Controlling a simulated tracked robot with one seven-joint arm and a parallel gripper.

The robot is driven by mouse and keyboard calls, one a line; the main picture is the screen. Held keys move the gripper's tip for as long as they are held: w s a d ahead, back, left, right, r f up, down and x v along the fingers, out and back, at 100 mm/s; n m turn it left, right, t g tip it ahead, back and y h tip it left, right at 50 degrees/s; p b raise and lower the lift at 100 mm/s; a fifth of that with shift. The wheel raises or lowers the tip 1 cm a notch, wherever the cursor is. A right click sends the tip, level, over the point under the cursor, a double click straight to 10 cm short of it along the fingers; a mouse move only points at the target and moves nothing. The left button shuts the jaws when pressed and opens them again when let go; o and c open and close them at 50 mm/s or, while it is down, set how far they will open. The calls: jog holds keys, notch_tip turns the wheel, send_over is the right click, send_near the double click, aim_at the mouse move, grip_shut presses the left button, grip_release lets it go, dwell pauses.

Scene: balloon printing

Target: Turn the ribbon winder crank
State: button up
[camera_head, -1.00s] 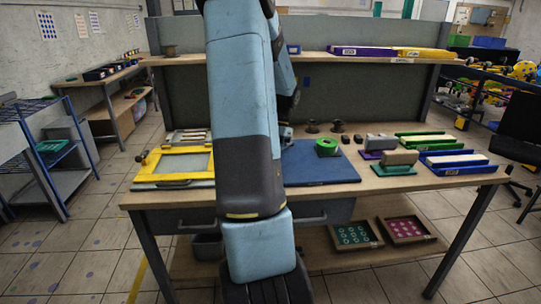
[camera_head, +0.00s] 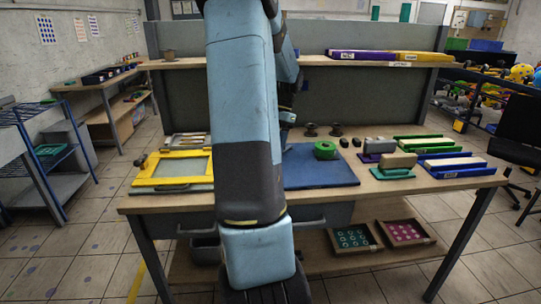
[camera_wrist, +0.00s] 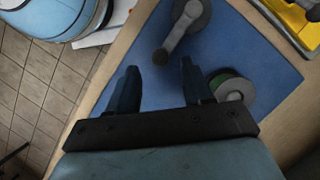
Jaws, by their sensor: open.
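The ribbon winder shows in the wrist view as a grey round body with a crank arm (camera_wrist: 179,35) that ends in a dark knob (camera_wrist: 160,57). It stands on a blue mat (camera_head: 322,173). My gripper (camera_wrist: 159,66) is open, and the knob appears between its two fingertips, near their tips. I cannot tell whether they touch or how far apart in depth they are. A green ribbon roll (camera_head: 326,150) lies on the mat; it also shows in the wrist view (camera_wrist: 235,86) beside the right finger. In the head view my arm hides the winder.
A yellow frame (camera_head: 174,168) lies left of the mat. Stamps and green, purple and blue trays (camera_head: 455,163) crowd the right of the table (camera_head: 380,195). Dark spools (camera_head: 310,130) stand behind the mat. A raised shelf (camera_head: 330,61) runs along the back.

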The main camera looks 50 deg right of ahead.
jog(key=v, duration=0.7)
jog(key=shift+r, duration=0.35)
jog(key=shift+d, duration=0.15)
jog(key=w+a+r+n+t+h, duration=0.1)
jog(key=a+r+n, duration=0.3)
jog(key=a, duration=0.8)
jog(key=w+a+r+n+t+h, duration=0.15)
jog(key=a+r+n, duration=0.25)
jog(key=a, duration=0.8)
jog(key=s+a+n+t+h, duration=0.1)
jog(key=s+a+n, duration=0.3)
jog(key=a, duration=0.5)
jog(key=s+a+n+t+h, duration=0.1)
jog(key=s+a+n, duration=0.4)
jog(key=a, duration=0.5)
jog(key=s+t, duration=0.1)
jog(key=s, duration=0.1)
jog(key=shift+s+a+f, duration=0.25)
jog(key=shift+a+f, duration=0.05)
jog(key=shift+f, duration=0.1)
